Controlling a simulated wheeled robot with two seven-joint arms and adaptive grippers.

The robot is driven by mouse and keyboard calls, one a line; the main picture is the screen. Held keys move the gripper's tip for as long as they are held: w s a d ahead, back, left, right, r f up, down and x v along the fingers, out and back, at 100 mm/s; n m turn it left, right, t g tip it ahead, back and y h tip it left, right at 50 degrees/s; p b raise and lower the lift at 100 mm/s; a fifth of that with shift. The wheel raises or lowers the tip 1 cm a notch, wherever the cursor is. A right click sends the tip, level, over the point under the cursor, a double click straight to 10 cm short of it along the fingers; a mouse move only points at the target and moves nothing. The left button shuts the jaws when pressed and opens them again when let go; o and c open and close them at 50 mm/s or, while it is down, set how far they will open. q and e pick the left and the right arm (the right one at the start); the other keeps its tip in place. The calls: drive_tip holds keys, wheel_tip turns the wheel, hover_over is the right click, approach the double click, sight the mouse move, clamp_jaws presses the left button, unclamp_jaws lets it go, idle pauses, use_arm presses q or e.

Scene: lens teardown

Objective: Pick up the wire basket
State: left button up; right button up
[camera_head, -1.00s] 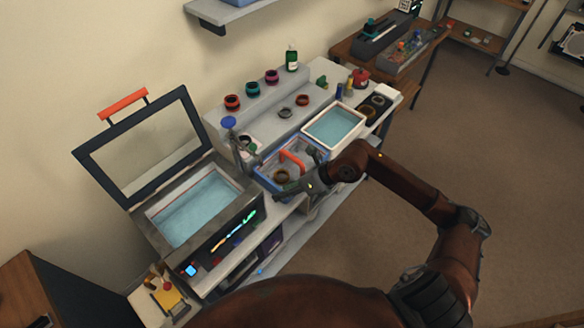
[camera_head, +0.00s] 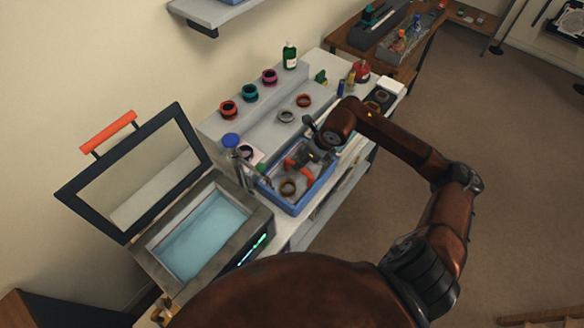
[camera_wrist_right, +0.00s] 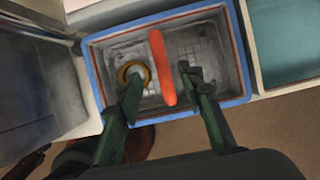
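The wire basket (camera_wrist_right: 205,47) sits inside a blue-rimmed tub (camera_wrist_right: 88,75). Its orange handle (camera_wrist_right: 157,50) arches across the middle and also shows in the head view (camera_head: 306,172). A brass-coloured ring (camera_wrist_right: 148,76) lies in the basket, left of the handle in the wrist view. My right gripper (camera_wrist_right: 163,79) is open over the basket, one finger on each side of the handle, apart from it. In the head view my right gripper (camera_head: 304,156) partly hides the handle and basket. My left gripper is not in view.
An open-lidded machine with a bath of blue liquid (camera_head: 205,235) stands left of the tub. A liquid-filled tray (camera_wrist_right: 285,45) is right of it, mostly hidden by my arm in the head view. Lens rings and a green bottle (camera_head: 290,57) stand on the shelf behind.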

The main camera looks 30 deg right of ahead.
sight(287, 162)
drive_tip(key=shift+w+f, duration=0.2)
drive_tip(key=shift+f, duration=0.2)
drive_tip(key=shift+a+f, duration=0.15)
drive_tip(key=shift+f, duration=0.2)
drive_tip(key=shift+x, duration=0.75)
drive_tip(key=x, duration=0.3)
drive_tip(key=shift+d+f, duration=0.25)
drive_tip(key=shift+f, duration=0.4)
drive_tip(key=shift+w+f, duration=0.1)
drive_tip(key=c, duration=0.6)
clamp_jaws()
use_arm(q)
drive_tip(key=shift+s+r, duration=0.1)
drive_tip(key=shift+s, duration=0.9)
